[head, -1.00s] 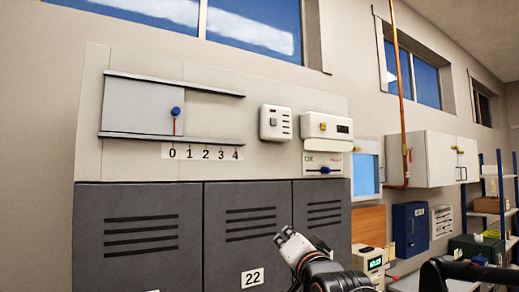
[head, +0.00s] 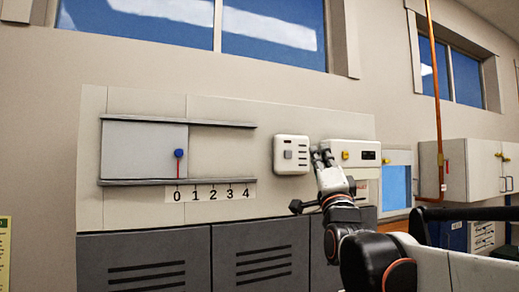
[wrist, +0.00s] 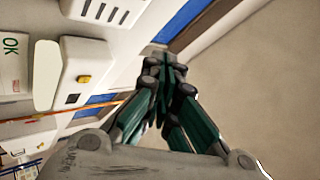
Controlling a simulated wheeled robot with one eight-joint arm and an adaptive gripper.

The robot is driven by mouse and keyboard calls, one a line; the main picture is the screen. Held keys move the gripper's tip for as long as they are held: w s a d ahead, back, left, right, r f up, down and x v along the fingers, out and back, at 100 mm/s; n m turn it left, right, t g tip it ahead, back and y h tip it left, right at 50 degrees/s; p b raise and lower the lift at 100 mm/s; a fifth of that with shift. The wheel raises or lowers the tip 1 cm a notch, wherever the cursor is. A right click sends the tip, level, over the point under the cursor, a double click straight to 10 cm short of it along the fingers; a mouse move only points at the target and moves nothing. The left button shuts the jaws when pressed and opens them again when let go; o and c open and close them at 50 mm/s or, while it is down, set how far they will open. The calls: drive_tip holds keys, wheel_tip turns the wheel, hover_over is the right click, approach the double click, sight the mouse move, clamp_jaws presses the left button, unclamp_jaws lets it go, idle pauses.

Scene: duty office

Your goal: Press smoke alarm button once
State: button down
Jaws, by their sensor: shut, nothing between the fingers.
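A white wall box (head: 291,168) with a grey square button (head: 288,155), a small red mark and a column of slots looks like the smoke alarm; its slots show in the wrist view on a white box (wrist: 108,12) at the top. My gripper (head: 321,155) is raised in front of the panel, just right of this box, its fingers shut and empty. In the head view it overlaps the left end of a second white box (head: 360,146), which has a yellow button and dark display. I cannot tell how far the fingertips (wrist: 163,62) are from the wall.
A sliding panel (head: 130,150) with a blue knob (head: 179,153) is left, above a scale from 0 to 4. Grey lockers (head: 155,250) stand below. A copper pipe (head: 435,100) and white cabinet (head: 475,168) are right. The wall above the boxes is clear.

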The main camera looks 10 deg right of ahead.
sight(288, 154)
idle(0.3)
drive_tip(key=shift+w+a+b, duration=0.15)
drive_tip(key=shift+w+a, duration=0.35)
drive_tip(key=shift+w, duration=0.9)
drive_tip(key=shift+w+a+b, duration=0.15)
drive_tip(key=shift+w+a, duration=0.3)
drive_tip(key=shift+w, duration=0.9)
drive_tip(key=shift+w+a+b, duration=0.15)
drive_tip(key=shift+w+a, duration=0.35)
drive_tip(key=shift+w, duration=0.9)
drive_tip(key=shift+w, duration=0.2)
drive_tip(key=shift+w+a, duration=0.1)
drive_tip(key=shift+w, duration=0.15)
drive_tip(key=shift+w+a, duration=0.15)
drive_tip(key=shift+w, duration=0.2)
drive_tip(key=shift+s, duration=0.1)
drive_tip(key=shift+s+d, duration=0.3)
drive_tip(key=shift+s, duration=0.4)
